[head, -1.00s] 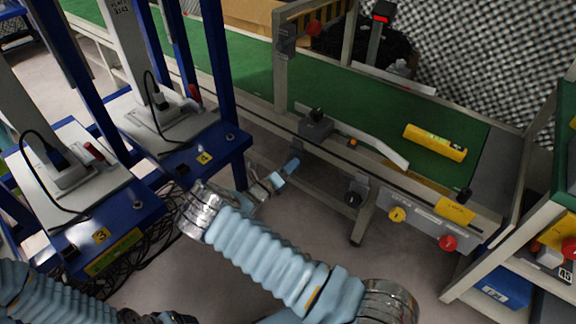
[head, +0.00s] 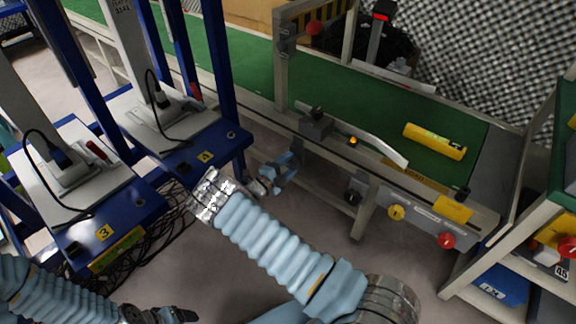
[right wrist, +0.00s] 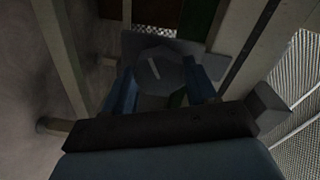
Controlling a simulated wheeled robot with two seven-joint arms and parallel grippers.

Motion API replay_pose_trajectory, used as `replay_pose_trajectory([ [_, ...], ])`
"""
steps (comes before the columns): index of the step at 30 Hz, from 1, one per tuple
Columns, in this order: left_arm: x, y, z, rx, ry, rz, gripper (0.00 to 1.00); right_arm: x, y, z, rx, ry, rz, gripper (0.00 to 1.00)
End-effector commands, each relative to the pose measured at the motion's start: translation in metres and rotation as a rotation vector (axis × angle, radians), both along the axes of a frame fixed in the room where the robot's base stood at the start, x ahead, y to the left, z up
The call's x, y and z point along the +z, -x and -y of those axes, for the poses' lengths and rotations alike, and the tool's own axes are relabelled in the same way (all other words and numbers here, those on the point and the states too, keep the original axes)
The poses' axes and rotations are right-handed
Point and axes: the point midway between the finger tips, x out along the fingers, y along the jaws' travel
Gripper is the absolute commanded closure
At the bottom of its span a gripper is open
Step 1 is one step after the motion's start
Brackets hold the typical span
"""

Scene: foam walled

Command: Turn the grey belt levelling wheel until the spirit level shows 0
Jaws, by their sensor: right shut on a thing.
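The grey levelling wheel (right wrist: 158,70), with a pale line on its face, sits between the two blue fingers of my right gripper (right wrist: 161,90) in the right wrist view. In the head view my right gripper (head: 284,172) is at the near side of the belt frame, low under the rail, and hides the wheel. It is shut on the wheel. The yellow spirit level (head: 435,142) lies on the green belt (head: 390,110) at its right end; its bubble is too small to read. My left gripper (head: 176,315) is at the bottom edge, dark, its opening unclear.
Blue stands with white plates (head: 165,125) are left of my right arm, with loose black cables (head: 150,235) below. A shelf (head: 510,270) stands at far right.

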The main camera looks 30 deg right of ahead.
Motion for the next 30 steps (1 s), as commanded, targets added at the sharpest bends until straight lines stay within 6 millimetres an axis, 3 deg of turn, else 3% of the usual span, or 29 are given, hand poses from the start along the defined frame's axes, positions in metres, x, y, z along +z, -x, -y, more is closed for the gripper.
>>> replay_pose_trajectory([
  [15, -0.0017, 0.0000, 0.0002, 0.000, 0.000, 0.000, 0.29, -0.0016, -0.0010, -0.0011, 0.002, 0.157, -0.384, 0.74],
  [30, -0.0023, 0.0001, 0.0003, 0.000, 0.001, -0.001, 0.29, -0.0020, -0.0011, -0.0015, 0.004, 0.208, -0.510, 0.74],
])
